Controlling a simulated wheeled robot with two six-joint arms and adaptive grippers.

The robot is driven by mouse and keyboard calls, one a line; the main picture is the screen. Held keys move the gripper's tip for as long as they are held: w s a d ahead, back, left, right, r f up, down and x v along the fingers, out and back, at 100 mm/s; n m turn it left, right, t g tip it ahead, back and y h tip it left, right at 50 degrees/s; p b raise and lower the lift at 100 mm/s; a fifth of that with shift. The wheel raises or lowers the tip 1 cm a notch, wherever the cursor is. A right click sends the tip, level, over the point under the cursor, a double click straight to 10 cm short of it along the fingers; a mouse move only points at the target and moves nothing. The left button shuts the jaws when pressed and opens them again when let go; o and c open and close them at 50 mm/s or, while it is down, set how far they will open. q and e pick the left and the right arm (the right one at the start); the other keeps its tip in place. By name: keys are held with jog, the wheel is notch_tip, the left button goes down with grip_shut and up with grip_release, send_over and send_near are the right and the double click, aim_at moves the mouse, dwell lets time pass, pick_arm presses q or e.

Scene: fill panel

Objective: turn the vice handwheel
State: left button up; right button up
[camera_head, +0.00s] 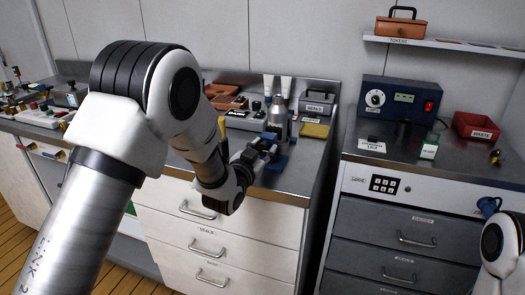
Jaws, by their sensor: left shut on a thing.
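A small blue vice (279,160) sits at the front edge of the grey worktop, mostly hidden behind my left gripper. My left gripper (262,150) is at the vice's near left side, its dark fingers shut on the vice handwheel. The handwheel itself is covered by the fingers and cannot be made out. My left arm reaches in from the lower left and covers much of the worktop's left part.
A grey bottle-like container (277,120) stands just behind the vice. A grey seals box (318,102) and a yellow pad (315,130) are close to its right.

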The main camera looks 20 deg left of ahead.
pick_arm(q)
jog(key=shift+m, duration=1.1)
jog(key=o, duration=1.2)
jog(key=shift+c, duration=0.2)
jog(key=s+a, duration=0.1)
jog(key=s, duration=1.1)
jog(key=shift+a+r, duration=0.1)
